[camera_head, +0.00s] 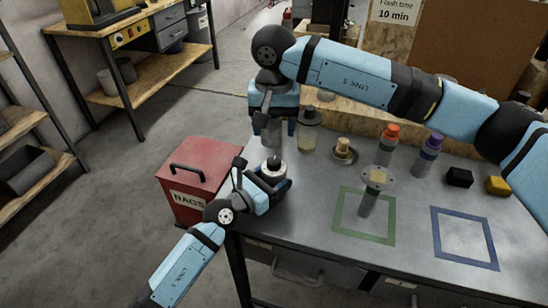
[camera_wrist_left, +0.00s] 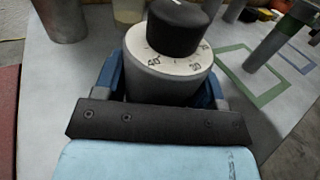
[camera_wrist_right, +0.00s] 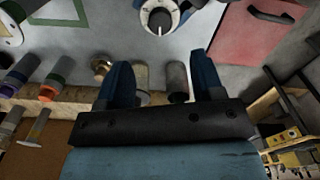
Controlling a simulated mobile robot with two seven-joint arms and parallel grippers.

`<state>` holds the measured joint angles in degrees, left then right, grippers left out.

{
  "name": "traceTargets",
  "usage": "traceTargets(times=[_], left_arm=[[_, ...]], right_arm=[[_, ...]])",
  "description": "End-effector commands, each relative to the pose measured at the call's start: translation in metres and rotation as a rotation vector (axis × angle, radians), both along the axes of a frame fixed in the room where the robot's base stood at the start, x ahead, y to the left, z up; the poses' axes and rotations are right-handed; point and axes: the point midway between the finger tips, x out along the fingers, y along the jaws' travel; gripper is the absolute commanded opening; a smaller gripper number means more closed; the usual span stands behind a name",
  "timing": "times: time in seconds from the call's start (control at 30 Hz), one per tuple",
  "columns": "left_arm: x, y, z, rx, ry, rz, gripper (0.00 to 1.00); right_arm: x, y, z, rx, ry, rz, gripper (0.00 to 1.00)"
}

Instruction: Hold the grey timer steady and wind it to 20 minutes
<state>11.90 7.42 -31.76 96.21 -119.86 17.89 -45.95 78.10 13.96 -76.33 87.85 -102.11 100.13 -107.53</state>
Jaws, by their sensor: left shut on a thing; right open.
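The grey timer (camera_wrist_left: 160,84) stands upright on the metal table, with a white numbered dial (camera_wrist_left: 186,62) and a black knob (camera_wrist_left: 176,27) on top. The numbers 40 and 30 face the left wrist camera. My left gripper (camera_head: 272,182) is shut around the timer's body, low down. In the right wrist view the timer's dial (camera_wrist_right: 158,18) shows at the top, beyond the fingertips. My right gripper (camera_head: 272,122) is open and empty, above the table behind the timer, near a grey cylinder and a jar. It does not touch the timer.
A red RAGS bin (camera_head: 190,190) stands left of the timer. Behind and right are a jar (camera_head: 308,132), a brass-topped item (camera_head: 343,152), orange-capped (camera_head: 388,142) and purple-capped (camera_head: 428,155) bottles. Green (camera_head: 364,238) and blue (camera_head: 464,262) taped squares mark the right side.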

Motion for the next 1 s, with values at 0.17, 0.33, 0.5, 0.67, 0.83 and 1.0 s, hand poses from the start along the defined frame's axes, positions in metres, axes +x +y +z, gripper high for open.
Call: traceTargets(times=[0.17,0.33,0.5,0.67,0.83,1.0], left_arm=[[0.000,0.000,0.000,-0.001,-0.001,0.000,0.36],[0.000,0.000,0.000,-0.001,-0.001,0.000,0.36],[0.000,0.000,0.000,-0.001,-0.001,0.000,0.36],[0.000,0.000,0.000,-0.001,-0.001,0.000,0.36],[0.000,0.000,0.000,0.000,0.000,0.000,0.36],[0.000,0.000,0.000,-0.001,-0.001,0.000,0.36]], right_arm=[[-0.001,0.000,-0.039,0.000,0.004,-0.002,0.61],[0.000,0.000,-0.069,0.000,0.002,-0.003,0.61],[0.000,0.000,-0.089,0.000,0.000,-0.003,0.61],[0.000,0.000,-0.096,0.001,0.000,-0.002,0.61],[0.000,0.000,-0.096,0.001,0.000,-0.002,0.61],[0.000,0.000,-0.096,0.001,0.000,-0.003,0.38]])
